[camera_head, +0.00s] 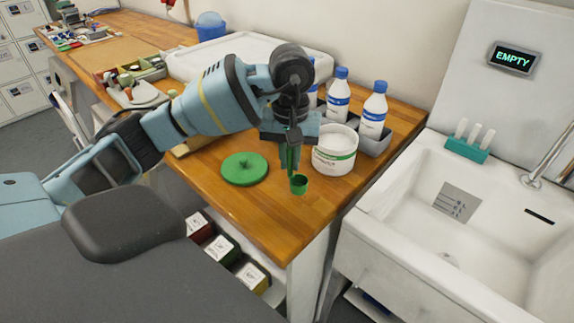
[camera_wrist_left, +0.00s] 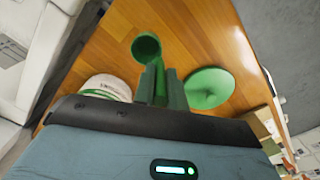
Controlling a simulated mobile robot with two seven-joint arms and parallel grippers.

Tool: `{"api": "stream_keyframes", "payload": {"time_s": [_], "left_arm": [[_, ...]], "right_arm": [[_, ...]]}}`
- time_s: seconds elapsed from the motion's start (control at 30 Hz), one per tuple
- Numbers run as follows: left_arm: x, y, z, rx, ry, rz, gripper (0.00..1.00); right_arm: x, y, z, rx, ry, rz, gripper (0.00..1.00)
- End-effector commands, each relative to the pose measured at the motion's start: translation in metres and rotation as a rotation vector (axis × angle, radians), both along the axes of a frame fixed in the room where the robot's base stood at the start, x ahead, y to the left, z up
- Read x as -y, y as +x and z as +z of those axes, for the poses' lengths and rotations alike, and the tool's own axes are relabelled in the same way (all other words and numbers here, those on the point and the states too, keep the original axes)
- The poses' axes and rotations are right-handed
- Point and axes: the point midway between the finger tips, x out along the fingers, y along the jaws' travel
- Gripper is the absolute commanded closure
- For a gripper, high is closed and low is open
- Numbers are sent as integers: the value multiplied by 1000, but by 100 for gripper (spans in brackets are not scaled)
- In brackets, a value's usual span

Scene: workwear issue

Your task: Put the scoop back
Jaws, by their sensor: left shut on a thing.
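A small green scoop (camera_head: 299,185) with an upright handle is held by my left gripper (camera_head: 292,158) just in front of a white tub. My left gripper is shut on its handle. In the left wrist view the scoop's round cup (camera_wrist_left: 147,46) shows beyond the fingers (camera_wrist_left: 163,84). The white tub (camera_head: 335,160) stands open on the wooden bench, with white contents and a green-striped label. It shows partly in the left wrist view (camera_wrist_left: 107,88). Its green lid (camera_head: 244,169) lies flat on the bench to the left, knob up. My right gripper is not in view.
White bottles with blue caps (camera_head: 374,108) stand in a grey holder (camera_head: 376,143) behind the tub. A white sink (camera_head: 450,215) is on the right, with a display reading EMPTY (camera_head: 513,58) above it. The wooden bench (camera_head: 258,220) is bare towards its front edge.

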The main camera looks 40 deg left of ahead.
Motion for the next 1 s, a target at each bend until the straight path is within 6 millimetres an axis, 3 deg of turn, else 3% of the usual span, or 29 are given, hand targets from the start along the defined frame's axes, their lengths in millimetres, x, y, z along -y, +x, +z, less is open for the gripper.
{"api": "stream_keyframes", "payload": {"time_s": [0.27, 0.5, 0.93, 0.97, 1.0], "left_arm": [[-12, 6, -1, -1, 1, 4, 100], [-12, 6, -32, 1, 0, 0, 100], [-12, 6, -41, 0, 1, 0, 100], [-12, 6, -41, 0, 1, 0, 84], [-12, 6, -40, 1, 0, 0, 79]], "right_arm": [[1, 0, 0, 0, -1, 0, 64], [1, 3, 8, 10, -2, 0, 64], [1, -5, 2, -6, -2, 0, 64], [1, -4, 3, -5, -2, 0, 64], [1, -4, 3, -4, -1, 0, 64]]}}
